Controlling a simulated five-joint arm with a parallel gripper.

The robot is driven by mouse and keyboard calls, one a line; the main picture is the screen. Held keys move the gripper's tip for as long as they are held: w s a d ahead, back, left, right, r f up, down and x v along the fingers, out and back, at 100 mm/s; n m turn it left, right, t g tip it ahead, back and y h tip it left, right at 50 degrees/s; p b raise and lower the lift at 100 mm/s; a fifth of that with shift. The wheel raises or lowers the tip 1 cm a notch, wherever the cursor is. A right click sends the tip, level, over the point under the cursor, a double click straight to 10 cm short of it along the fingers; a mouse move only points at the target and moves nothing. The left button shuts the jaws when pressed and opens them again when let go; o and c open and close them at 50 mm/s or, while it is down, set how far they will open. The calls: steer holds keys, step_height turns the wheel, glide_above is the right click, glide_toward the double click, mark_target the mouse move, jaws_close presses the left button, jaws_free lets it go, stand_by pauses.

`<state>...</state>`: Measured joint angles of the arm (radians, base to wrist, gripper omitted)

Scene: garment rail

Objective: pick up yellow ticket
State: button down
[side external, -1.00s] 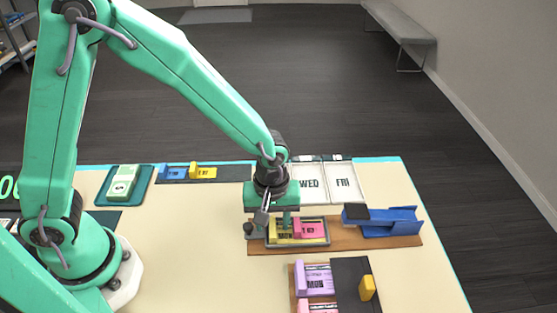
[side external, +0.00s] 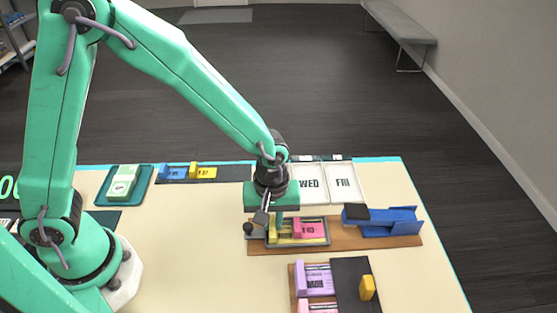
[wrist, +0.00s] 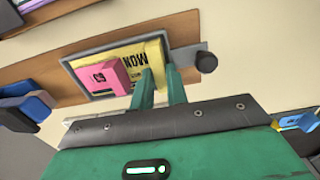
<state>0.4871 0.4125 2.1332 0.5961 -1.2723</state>
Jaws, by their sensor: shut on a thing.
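A yellow ticket with a raised tab (wrist: 156,56) stands in a grey-rimmed tray (side external: 326,243) beside a pink ticket (side external: 310,229). The pink ticket (wrist: 104,78) also shows in the wrist view, over a yellow face lettered NOW. My gripper (wrist: 160,82) is shut on the yellow ticket's tab, with one finger on each side. In the side external view my gripper (side external: 279,220) reaches down into the tray's left part and partly hides the yellow ticket (side external: 273,234). The ticket still appears to be in the tray.
The tray sits on a wooden board (side external: 350,245) with a blue chute (side external: 393,221) at right. White WED and FRI panels (side external: 342,182) lie behind. Purple tickets (side external: 315,278) stand in front. Blue and yellow tickets (side external: 203,173) lie at the back left.

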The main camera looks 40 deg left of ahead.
steer(key=shift+r, duration=0.1)
steer(key=shift+r, duration=2)
steer(key=s+d+r, duration=0.6)
steer(key=s, duration=0.4)
steer(key=shift+r, duration=0.35)
steer(key=shift+r, duration=0.15)
steer(key=shift+r, duration=2.4)
